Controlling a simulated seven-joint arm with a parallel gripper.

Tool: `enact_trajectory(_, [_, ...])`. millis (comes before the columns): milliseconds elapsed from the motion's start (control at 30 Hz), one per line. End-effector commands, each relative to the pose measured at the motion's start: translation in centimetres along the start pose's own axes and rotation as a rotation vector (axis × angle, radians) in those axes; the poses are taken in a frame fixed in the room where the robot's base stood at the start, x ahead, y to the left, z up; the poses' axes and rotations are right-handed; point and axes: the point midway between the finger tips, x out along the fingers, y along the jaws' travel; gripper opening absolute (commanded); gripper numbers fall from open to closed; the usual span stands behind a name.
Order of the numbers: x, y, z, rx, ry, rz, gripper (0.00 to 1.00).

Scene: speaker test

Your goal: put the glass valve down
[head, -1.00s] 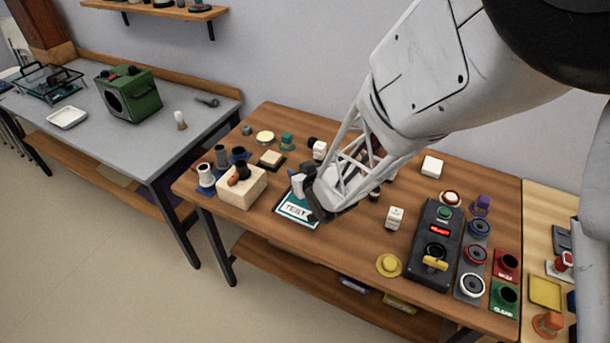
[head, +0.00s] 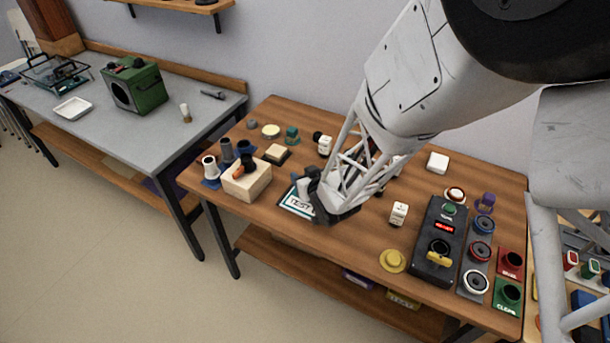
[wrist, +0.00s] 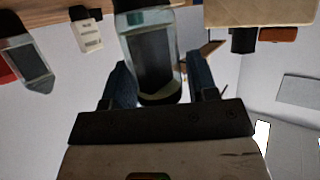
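The glass valve (wrist: 155,65) is a clear, squarish glass tube with a dark core. In the wrist view it stands between the two fingers of my gripper (wrist: 160,85), which is shut on it; any thin gap at the right finger is hard to judge. In the head view my gripper (head: 328,203) is low over the white TEST card (head: 296,204) with a teal border, on the wooden table (head: 285,230). There the valve is mostly hidden by the gripper, and whether its base touches the card cannot be told.
A wooden block (head: 246,184) stands just left of the card. A black control box (head: 437,240) with a red display and a yellow knob stands right, beside several round sockets.

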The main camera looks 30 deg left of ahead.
Motion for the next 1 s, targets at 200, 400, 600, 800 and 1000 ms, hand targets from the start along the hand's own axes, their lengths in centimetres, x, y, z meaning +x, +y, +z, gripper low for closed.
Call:
enact_trajectory(200, [0.0,0.0,0.0,0.0,0.0,0.0,0.63])
enact_trajectory(400, [-0.1,0.0,-0.1,0.0,0.0,0.0,0.63])
enact_trajectory(600, [-0.6,0.0,-0.3,0.0,0.001,0.0,0.63])
enact_trajectory(800, [-2.1,0.0,-0.3,0.001,0.001,0.001,0.63])
enact_trajectory(1000, [-4.2,0.1,-0.3,0.001,0.001,0.001,0.63])
